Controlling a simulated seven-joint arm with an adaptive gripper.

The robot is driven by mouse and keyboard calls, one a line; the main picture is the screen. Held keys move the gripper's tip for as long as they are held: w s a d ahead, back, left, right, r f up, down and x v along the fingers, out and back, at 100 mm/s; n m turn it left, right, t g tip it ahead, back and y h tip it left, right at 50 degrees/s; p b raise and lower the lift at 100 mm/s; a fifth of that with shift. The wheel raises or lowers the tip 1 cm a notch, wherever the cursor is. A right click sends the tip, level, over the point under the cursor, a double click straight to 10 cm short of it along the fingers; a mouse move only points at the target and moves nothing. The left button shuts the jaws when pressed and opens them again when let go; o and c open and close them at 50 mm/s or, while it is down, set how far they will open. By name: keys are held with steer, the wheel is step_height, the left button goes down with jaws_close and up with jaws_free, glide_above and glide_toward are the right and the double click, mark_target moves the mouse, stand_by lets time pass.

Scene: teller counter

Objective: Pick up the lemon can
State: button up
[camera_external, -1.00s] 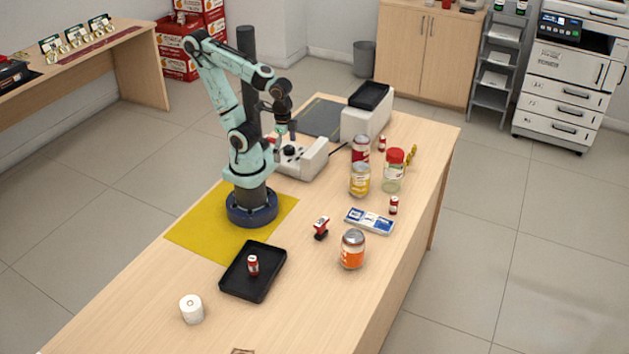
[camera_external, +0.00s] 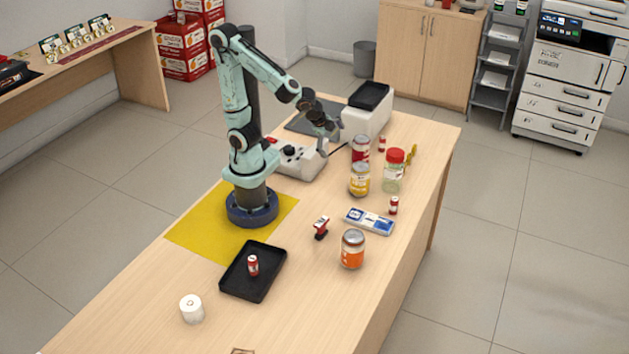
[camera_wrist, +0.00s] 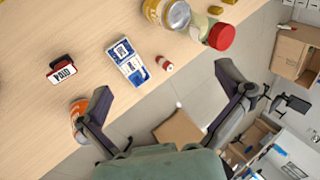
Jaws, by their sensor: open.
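The lemon can, a yellow can with a silver top (camera_external: 360,181), stands upright on the counter, in front of the red can. In the wrist view it shows at the top edge, partly cut off (camera_wrist: 158,12). My gripper (camera_external: 330,136) is open and empty, above the counter to the left of and higher than the lemon can. In the wrist view its two fingers are spread wide (camera_wrist: 168,86), with nothing between them. The can lies beyond the fingertips there.
A red can (camera_external: 360,148) stands close behind the lemon can, and a red-lidded jar (camera_external: 393,172) to its right. A blue-white box (camera_external: 369,221), an orange can (camera_external: 352,250) and a stamp (camera_external: 321,228) stand nearer. The grey machine (camera_external: 297,160) is left.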

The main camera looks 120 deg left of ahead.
steer(key=w+a+f+m+g+y, duration=0.2)
steer(key=w+a+f+m+y, duration=0.1)
steer(key=a+f+m+y, duration=0.15)
steer(key=m+t+y, duration=0.1)
steer(key=m+y, duration=0.4)
steer(key=m, duration=0.3)
glide_above(354, 176)
steer(key=w+d, duration=0.2)
steer(key=d, duration=0.1)
step_height(354, 176, down, 8)
steer(key=s+f+m+t, duration=0.1)
steer(key=m, duration=0.1)
steer(key=s+f+m+t+y, duration=0.1)
steer(key=f+m, duration=0.1)
steer(key=s+f+m+t+y, duration=0.1)
steer(key=f+m, duration=0.1)
steer(key=m, duration=0.1)
steer(key=shift+f+t+y, duration=0.25)
steer(key=shift+t, duration=0.05)
steer(key=shift+w+a, duration=0.1)
steer(key=shift+w, duration=0.05)
steer(key=x, duration=0.6)
steer(key=c, duration=1.3)
